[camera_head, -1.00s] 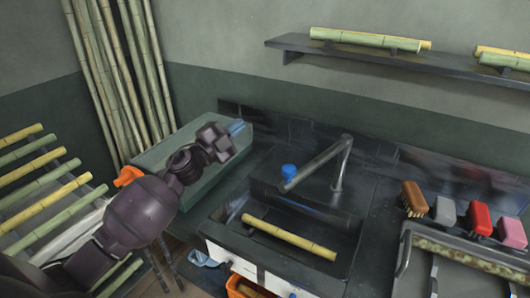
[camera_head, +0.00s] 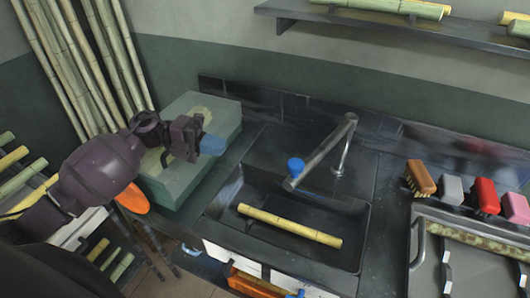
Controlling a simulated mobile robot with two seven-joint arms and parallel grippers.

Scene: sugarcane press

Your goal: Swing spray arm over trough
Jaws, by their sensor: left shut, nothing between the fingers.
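The spray arm (camera_head: 322,152) is a grey spout on a bent post behind the trough. Its free end, with a blue knob (camera_head: 296,167), hangs over the back edge of the trough (camera_head: 357,254). The trough is a dark sunken basin, and a yellow-green cane stalk (camera_head: 290,226) lies in it. My left gripper (camera_head: 213,145) is shut and empty, with blue fingertips, to the left of the spray arm and apart from it. It is above the right side of a green box. My right gripper is not in view.
The green box (camera_head: 187,183) stands left of the trough. Brushes (camera_head: 419,178) and coloured blocks line the back right, behind a metal tray (camera_head: 419,262). A shelf (camera_head: 370,33) with cane hangs on the wall. Tall cane poles (camera_head: 88,60) lean at the back left.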

